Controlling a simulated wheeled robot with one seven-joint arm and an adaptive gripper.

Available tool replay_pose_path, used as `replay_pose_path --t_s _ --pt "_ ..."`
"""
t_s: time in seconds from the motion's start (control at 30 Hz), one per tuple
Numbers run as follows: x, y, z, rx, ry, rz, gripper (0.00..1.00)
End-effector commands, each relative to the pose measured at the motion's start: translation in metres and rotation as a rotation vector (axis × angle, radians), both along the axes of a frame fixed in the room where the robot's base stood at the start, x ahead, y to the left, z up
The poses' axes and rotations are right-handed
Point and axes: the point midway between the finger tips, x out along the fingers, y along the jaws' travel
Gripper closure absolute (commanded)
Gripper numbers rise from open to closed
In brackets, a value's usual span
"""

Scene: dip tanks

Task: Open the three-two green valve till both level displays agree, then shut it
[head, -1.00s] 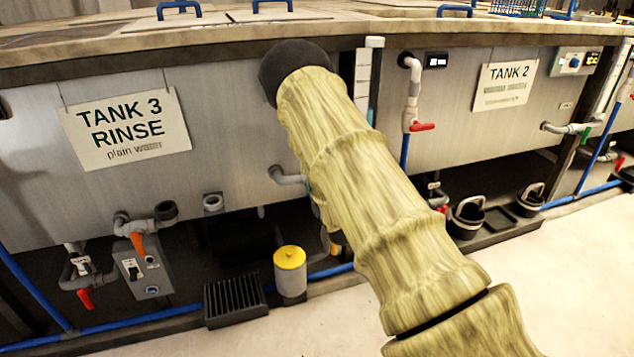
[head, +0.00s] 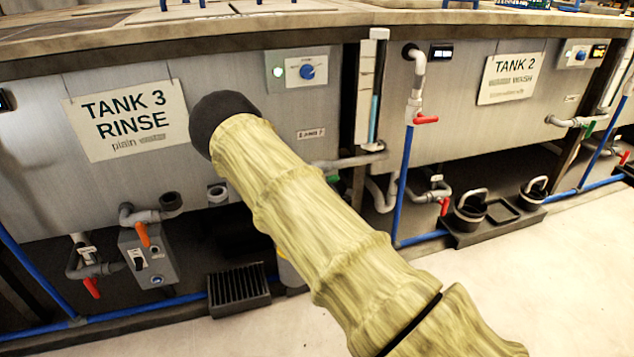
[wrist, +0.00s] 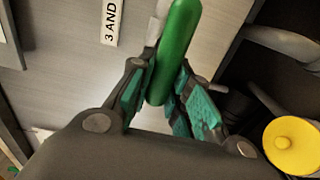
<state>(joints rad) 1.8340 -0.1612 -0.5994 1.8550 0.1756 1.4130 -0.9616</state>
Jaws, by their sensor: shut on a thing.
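In the wrist view the green valve handle (wrist: 176,50) stands between the teal-padded fingers of my gripper (wrist: 160,92), which is shut on it. A label reading "3 AND" (wrist: 112,22) is beside it. Another dark display (head: 6,101) is cut off at the left edge, on tank 3. A sight tube (head: 373,110) with blue liquid stands between the tanks.
A dial box (head: 298,69) is on tank 3. Red-handled valves hang on pipes (head: 425,120) at tank 2. An orange-handled valve (head: 142,235) and a grey box (head: 150,262) are below tank 3. A yellow lid (wrist: 291,145) is near my gripper. Open floor lies in front.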

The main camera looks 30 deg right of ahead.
Motion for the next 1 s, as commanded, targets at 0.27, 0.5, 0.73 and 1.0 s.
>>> replay_pose_path --t_s 0.27,0.5,0.73,1.0 --pt "-0.0012 -0.0003 -0.0024 -0.024 0.01 -0.001 1.0" --pt "-0.0013 -0.0004 -0.0026 -0.024 0.01 -0.001 1.0" --pt "-0.0008 0.0 -0.002 -0.024 0.009 0.0 0.59" --pt "-0.0011 0.0007 -0.0013 -0.023 0.008 0.0 0.59"
